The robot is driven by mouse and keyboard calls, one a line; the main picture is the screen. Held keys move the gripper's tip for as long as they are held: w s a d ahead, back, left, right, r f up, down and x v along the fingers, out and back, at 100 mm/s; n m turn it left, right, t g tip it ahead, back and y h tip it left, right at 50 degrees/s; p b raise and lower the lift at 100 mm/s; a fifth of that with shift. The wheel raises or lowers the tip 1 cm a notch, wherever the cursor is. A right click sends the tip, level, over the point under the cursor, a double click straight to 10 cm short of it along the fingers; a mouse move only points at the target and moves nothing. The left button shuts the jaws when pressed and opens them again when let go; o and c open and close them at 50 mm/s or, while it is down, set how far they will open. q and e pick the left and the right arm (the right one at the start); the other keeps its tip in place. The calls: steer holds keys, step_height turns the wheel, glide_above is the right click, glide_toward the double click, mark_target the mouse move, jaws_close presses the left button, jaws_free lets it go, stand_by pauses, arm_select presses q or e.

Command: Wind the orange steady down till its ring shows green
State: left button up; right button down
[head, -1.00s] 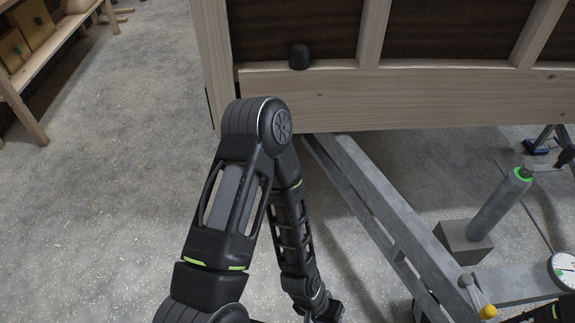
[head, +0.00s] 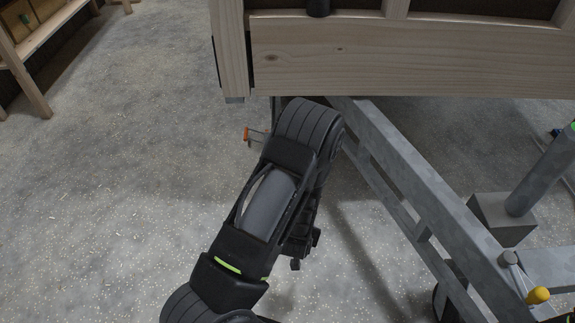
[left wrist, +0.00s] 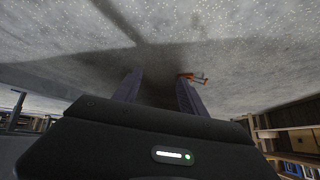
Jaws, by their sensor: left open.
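The orange steady shows only in part. In the head view a small orange piece on a thin metal rod (head: 247,134) sticks out left of my left arm's elbow, below the hut's corner. In the left wrist view an orange piece (left wrist: 191,76) lies just beyond the right finger, near the floor. My left gripper (left wrist: 158,92) is open, with nothing visible between its fingers. Its fingers are not clear in the head view, where the arm covers them. The steady's ring cannot be made out. My right gripper is not in view.
The hut's wooden wall (head: 400,60) overhangs at the top. A grey steel drawbar (head: 420,200) runs diagonally at right. A grey post (head: 540,170) with a green band at the picture's edge stands in a block. A yellow knob (head: 538,295) is at lower right. The left floor is clear.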

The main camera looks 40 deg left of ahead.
arm_select(q)
steer(key=w+a+t+y+b, duration=0.35)
steer(key=w+a+b, duration=0.25)
steer(key=w+a, duration=0.25)
steer(key=w+a+r+m+t+y+b, duration=0.1)
steer(key=w+a+r+t+y+b, duration=0.2)
steer(key=r, duration=0.5)
steer(key=w+a+b, duration=0.1)
steer(key=a+b, duration=0.1)
steer(key=a, duration=0.1)
steer(key=shift+w+r+t+y, duration=0.15)
steer(key=shift+r+t+y, duration=0.15)
steer(key=shift+t+y, duration=0.05)
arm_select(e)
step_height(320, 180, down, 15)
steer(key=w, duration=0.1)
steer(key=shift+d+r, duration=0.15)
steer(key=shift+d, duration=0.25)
arm_select(q)
steer(key=shift+w, duration=0.1)
steer(key=b+x, duration=0.2)
steer(key=x, duration=0.5)
steer(key=shift+w+a, duration=0.2)
steer(key=shift+w, duration=0.05)
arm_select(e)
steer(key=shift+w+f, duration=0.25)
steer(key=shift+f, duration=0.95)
arm_select(q)
jaws_close()
